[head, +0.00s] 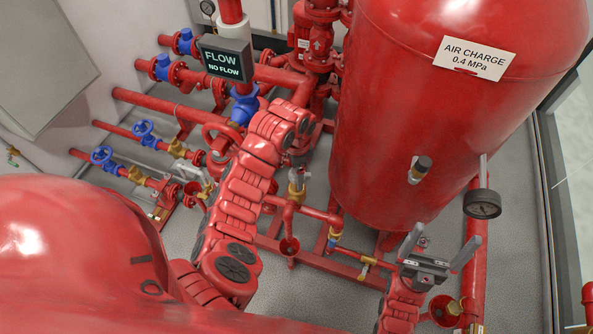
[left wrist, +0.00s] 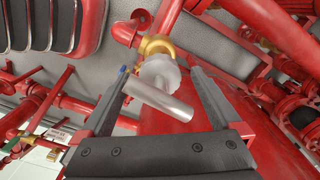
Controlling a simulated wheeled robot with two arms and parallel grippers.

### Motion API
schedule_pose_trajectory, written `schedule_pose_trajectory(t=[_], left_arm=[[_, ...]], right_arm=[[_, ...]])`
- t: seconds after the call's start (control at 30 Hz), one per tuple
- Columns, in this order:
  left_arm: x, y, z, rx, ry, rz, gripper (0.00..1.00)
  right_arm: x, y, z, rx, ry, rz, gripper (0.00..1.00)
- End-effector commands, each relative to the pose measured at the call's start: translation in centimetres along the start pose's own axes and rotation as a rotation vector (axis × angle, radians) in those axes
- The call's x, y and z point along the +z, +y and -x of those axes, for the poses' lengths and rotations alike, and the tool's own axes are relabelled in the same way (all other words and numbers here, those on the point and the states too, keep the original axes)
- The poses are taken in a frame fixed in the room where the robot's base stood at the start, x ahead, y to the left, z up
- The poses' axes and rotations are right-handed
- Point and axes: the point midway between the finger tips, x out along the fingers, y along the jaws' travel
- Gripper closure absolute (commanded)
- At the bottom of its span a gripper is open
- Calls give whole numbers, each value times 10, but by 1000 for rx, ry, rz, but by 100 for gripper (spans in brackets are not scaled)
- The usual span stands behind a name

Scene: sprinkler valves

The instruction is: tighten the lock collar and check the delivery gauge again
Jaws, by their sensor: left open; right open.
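My right gripper (head: 446,238) is open and empty in the head view, low at the right beside the red tank (head: 400,110). A round black gauge (head: 482,204) is just above and right of it; its reading is too small to make out. My left gripper (left wrist: 160,72) is open in the left wrist view. Between its fingers are a pale, cloudy collar-like piece (left wrist: 160,70) and a grey cylinder (left wrist: 163,102), with a brass fitting (left wrist: 156,45) behind; contact cannot be told. I cannot tell which part is the lock collar or which gauge is the delivery gauge.
A display (head: 222,62) reads FLOW, NO FLOW. The tank's label (head: 474,58) reads AIR CHARGE 0.4 MPa. Red pipes with blue valves (head: 143,130) run along the left wall. Pipework surrounds my left arm closely.

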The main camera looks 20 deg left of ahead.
Motion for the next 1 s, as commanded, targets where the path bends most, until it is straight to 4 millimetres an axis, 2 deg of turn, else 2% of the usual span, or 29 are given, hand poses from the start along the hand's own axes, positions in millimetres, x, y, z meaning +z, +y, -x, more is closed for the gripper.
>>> schedule_pose_trajectory(t=[0.17,0.7,0.97,1.0], left_arm=[[0,0,6,0,0,1,2],[0,0,61,0,-1,1,2],[0,0,60,1,-1,1,2],[0,0,60,0,-1,1,6]], right_arm=[[-1,0,-6,0,0,0,0],[-10,3,-62,0,0,0,0],[-10,3,-61,0,0,0,0],[-10,3,-61,0,0,0,0]])
